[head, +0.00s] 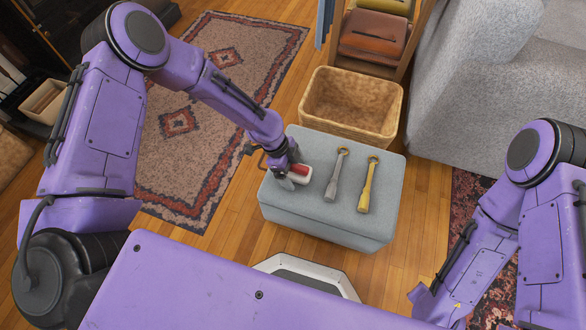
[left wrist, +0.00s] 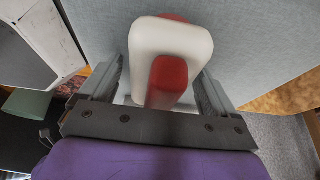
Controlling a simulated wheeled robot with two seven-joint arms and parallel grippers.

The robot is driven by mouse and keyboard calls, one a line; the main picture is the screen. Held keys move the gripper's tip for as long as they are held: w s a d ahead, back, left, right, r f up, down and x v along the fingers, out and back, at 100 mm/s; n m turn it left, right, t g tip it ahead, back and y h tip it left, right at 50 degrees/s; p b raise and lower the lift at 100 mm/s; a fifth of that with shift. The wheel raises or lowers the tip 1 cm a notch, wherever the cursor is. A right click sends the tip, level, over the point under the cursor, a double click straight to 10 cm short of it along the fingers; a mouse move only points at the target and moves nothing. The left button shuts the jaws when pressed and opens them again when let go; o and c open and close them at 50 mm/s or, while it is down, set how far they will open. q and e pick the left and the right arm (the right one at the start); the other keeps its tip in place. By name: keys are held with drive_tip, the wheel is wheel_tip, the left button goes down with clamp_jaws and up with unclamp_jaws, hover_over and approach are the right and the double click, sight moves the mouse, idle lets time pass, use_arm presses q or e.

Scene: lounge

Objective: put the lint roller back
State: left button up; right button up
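A red and white object (head: 299,173), which I take for the lint roller, lies at the left end of a grey-blue ottoman (head: 320,229). In the left wrist view its white part (left wrist: 146,38) and red part (left wrist: 168,80) lie between my fingers. My left gripper (head: 287,179) is down at the object; the wrist view shows its fingers (left wrist: 160,92) apart on both sides, with a narrow gap on the left side. Whether the right finger touches is unclear. My right gripper is out of view.
A grey long-handled tool (head: 336,176) and a yellow one (head: 368,186), each with a ring end, lie to the right on the ottoman. An empty wicker basket (head: 352,127) stands behind it. A wooden rack (head: 376,62) and grey sofa (head: 475,90) are further back.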

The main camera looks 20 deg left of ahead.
use_arm(q)
drive_tip(key=shift+r, duration=0.4)
drive_tip(key=p+v, duration=0.4)
drive_tip(key=v, duration=0.7)
drive_tip(key=shift+a+r, duration=0.2)
drive_tip(key=shift+r, duration=0.1)
drive_tip(key=shift+d, duration=0.1)
